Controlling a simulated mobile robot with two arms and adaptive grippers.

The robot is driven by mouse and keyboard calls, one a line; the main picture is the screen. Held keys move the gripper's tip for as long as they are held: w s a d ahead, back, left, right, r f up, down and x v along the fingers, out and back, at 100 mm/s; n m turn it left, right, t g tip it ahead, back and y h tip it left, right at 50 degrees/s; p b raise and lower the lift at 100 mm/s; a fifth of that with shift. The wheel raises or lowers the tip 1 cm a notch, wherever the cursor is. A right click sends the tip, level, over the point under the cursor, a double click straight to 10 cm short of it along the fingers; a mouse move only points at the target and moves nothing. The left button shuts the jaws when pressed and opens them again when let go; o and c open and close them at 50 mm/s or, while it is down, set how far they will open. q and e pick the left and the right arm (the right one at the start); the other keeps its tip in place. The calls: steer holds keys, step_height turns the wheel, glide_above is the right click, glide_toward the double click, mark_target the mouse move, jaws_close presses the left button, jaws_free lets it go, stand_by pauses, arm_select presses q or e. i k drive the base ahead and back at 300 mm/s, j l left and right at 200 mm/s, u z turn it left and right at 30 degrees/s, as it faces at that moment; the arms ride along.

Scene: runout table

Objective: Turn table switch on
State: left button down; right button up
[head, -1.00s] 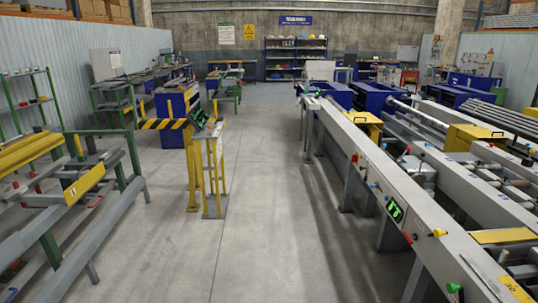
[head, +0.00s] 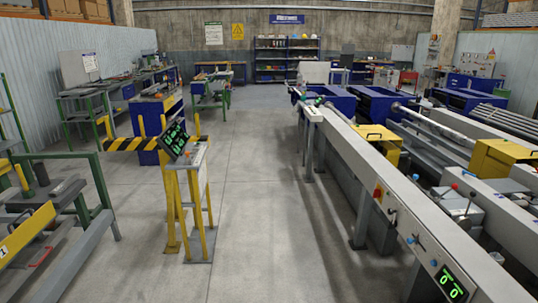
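The long runout table (head: 396,211) runs along the right side, from near me toward the back. Its grey front face carries a green-lit display (head: 450,284) near the bottom right. Neither of my grippers shows in the head view.
A yellow-legged control stand (head: 188,170) with a tilted green-lit screen stands left of the aisle, near a yellow-black striped barrier (head: 130,145). A green-framed rack (head: 95,195) is at the left. The concrete aisle (head: 262,200) between stand and table is clear.

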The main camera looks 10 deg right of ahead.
mark_target(377, 193)
steer(key=i, duration=1.8)
